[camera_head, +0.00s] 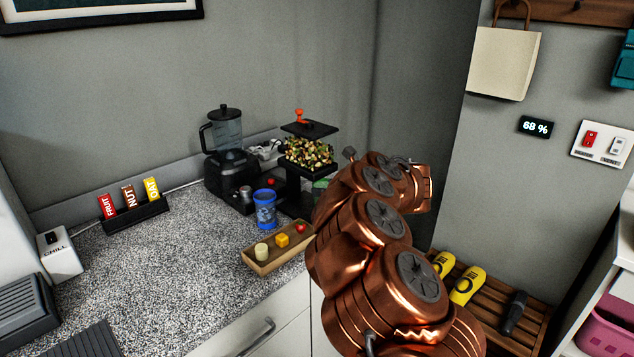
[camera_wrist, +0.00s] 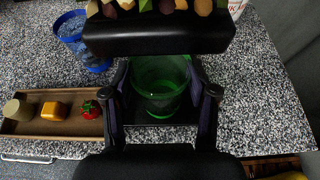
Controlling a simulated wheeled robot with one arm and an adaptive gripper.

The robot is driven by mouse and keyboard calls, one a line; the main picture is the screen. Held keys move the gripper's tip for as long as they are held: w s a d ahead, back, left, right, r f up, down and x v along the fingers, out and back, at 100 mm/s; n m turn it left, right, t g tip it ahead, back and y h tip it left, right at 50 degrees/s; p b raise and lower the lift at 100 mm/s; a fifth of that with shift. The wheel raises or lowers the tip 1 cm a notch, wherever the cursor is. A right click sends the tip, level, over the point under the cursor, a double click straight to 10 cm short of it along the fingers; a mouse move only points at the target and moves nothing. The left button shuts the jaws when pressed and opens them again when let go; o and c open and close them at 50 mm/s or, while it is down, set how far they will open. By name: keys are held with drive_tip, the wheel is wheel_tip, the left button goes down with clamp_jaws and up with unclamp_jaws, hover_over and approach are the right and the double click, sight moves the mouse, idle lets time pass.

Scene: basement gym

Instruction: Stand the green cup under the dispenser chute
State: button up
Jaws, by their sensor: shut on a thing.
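The green cup (camera_wrist: 160,88) is see-through and upright between the fingers of my gripper (camera_wrist: 158,97), which is shut on it. In the head view only a bit of the cup (camera_head: 320,184) shows beside my arm. The dispenser (camera_head: 309,170) is black, with a clear hopper of mixed pieces and a red knob on top. In the wrist view its dark body (camera_wrist: 160,35) covers the cup's far upper part. The cup is low at the dispenser, over its black base; I cannot tell whether it touches the base. The chute itself is hidden.
A blue cup (camera_head: 264,209) stands left of the dispenser, near a blender (camera_head: 228,150). A wooden tray (camera_head: 268,267) with three small foods lies at the counter's front edge. A rack of bars (camera_head: 136,212) stands farther left. The counter's middle is clear.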

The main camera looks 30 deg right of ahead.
sight(317, 184)
drive_tip(key=shift+w+a+p, duration=0.3)
drive_tip(key=shift+w, duration=0.75)
drive_tip(key=shift+w+a+p, duration=0.25)
drive_tip(key=shift+w+p, duration=0.05)
drive_tip(key=shift+w, duration=0.7)
drive_tip(key=shift+f, duration=0.25)
drive_tip(key=shift+f, duration=0.2)
drive_tip(key=o, duration=1)
drive_tip(key=shift+r, duration=0.15)
